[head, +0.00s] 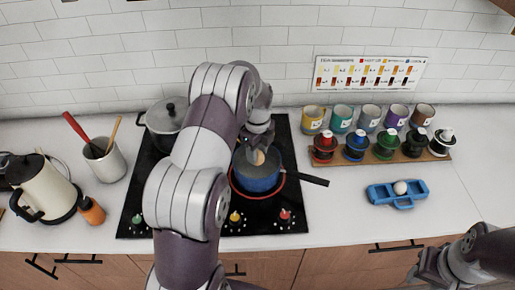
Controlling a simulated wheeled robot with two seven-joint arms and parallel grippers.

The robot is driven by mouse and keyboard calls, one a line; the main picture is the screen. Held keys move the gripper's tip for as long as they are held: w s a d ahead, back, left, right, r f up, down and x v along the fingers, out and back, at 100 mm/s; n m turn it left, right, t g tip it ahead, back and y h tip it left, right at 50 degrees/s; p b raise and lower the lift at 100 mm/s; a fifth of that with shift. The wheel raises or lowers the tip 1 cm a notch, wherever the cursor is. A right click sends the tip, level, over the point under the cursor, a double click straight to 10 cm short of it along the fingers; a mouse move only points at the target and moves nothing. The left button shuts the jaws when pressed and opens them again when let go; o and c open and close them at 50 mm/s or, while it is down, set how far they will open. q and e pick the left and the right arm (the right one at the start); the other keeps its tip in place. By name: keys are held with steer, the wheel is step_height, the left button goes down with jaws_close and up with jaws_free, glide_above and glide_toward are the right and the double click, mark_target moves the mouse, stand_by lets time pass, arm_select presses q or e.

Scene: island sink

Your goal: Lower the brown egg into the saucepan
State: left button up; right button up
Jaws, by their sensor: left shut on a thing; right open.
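The blue saucepan (257,181) sits on the front right burner of the black cooktop, its dark handle pointing right. The brown egg (259,157) shows at the saucepan's opening, below my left gripper (258,147). My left gripper is shut on the egg, and my arm hides part of the hold. I cannot tell whether the egg touches the inside of the pan. My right gripper (428,272) is open and empty, low at the right by the counter's front edge.
A lidded pot (167,116) stands on the back left burner. A blue egg holder (380,194) with a pale egg (400,187) lies on the right counter. Colored cups and a wooden rack (436,152) of capped items stand behind it. A kettle (45,183) and utensil crock (106,162) stand left.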

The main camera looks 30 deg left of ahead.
mark_target(257, 171)
arm_select(q)
steer(key=shift+f+b, duration=1.3)
steer(key=shift+f, duration=1.1)
steer(key=shift+f+b, duration=1.65)
steer(key=shift+f, duration=0.95)
steer(key=o, duration=0.8)
steer(key=shift+c, duration=0.2)
steer(key=shift+r, duration=0.1)
